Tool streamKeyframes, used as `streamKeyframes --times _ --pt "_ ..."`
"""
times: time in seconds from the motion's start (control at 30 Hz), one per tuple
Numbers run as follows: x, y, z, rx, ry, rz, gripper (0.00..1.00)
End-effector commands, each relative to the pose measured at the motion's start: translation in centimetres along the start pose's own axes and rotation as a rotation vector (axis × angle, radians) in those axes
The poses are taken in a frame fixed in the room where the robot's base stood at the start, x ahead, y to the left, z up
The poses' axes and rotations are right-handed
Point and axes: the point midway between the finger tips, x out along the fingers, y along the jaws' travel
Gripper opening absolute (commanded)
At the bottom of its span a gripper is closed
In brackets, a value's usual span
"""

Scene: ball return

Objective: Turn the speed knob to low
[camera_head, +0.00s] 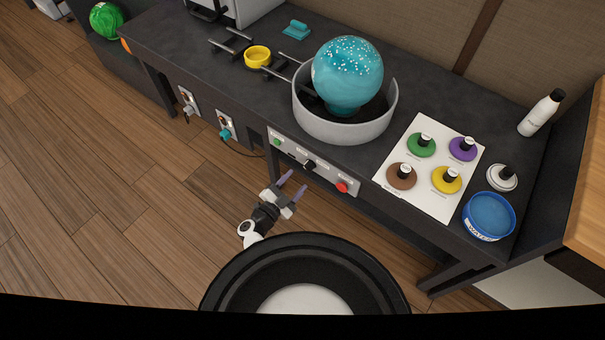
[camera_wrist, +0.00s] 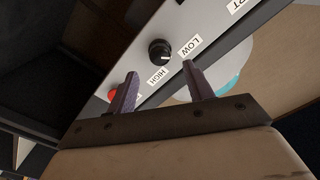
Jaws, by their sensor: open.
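The speed knob (camera_head: 309,165) is a small black round knob on the grey control panel (camera_head: 326,174) along the front of the dark bench. In the wrist view the knob (camera_wrist: 159,50) has a white pointer mark directed toward its lower right. A LOW label (camera_wrist: 192,46) lies to its right and a HIGH label (camera_wrist: 157,77) lies below it. My gripper (camera_head: 291,185) is open and empty, in front of the panel and apart from the knob. In the wrist view its two purple fingers (camera_wrist: 159,84) stand below the knob on either side.
A red button (camera_head: 342,187) and a green button (camera_head: 277,142) flank the knob. A grey drum with a teal speckled ball (camera_head: 347,72) stands above the panel. A white board (camera_head: 417,194) with several colored discs lies to the right. Open floor lies left of my gripper.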

Motion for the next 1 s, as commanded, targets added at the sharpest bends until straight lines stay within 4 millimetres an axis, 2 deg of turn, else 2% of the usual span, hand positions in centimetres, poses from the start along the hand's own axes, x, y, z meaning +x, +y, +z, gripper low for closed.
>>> streamKeyframes --times 0.03,0.2,0.4,1.0 --pt "-1.3 0.1 0.2 0.000 -0.002 -0.002 0.52" --pt "-4.8 0.1 0.2 -0.001 -0.002 -0.001 0.52" --pt "-7.1 0.1 0.1 0.000 -0.001 0.001 0.52" --pt "-7.6 0.0 0.0 -0.001 0.000 0.000 0.52"
